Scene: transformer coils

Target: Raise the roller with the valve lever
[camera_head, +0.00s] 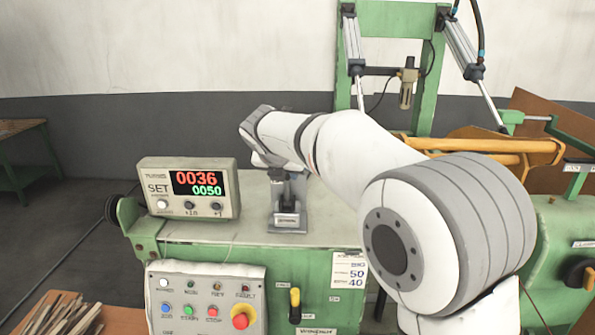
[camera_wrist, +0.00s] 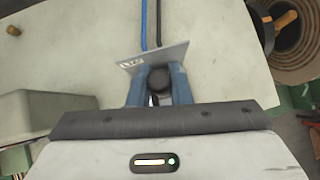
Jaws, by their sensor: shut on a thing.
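The valve lever stands on a small grey labelled bracket (camera_head: 288,222) on the bench top, just right of the counter box. In the wrist view its dark round knob (camera_wrist: 160,80) sits between the blue fingers of my gripper (camera_wrist: 159,84), which is shut on it. The bracket's tilted, labelled plate (camera_wrist: 158,57) shows just beyond the fingers. In the head view my arm covers most of the lever and the fingertips. Two cylinders (camera_head: 353,45) hang on the green frame at the back. I cannot clearly make out the roller.
The counter box (camera_head: 188,188) reads 0036 over 0050. A button panel (camera_head: 206,300) and a yellow-handled lever (camera_head: 295,305) are on the bench front. Blue and black hoses (camera_wrist: 145,22) run behind the plate. An orange bar (camera_head: 490,148) lies at right, behind my arm.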

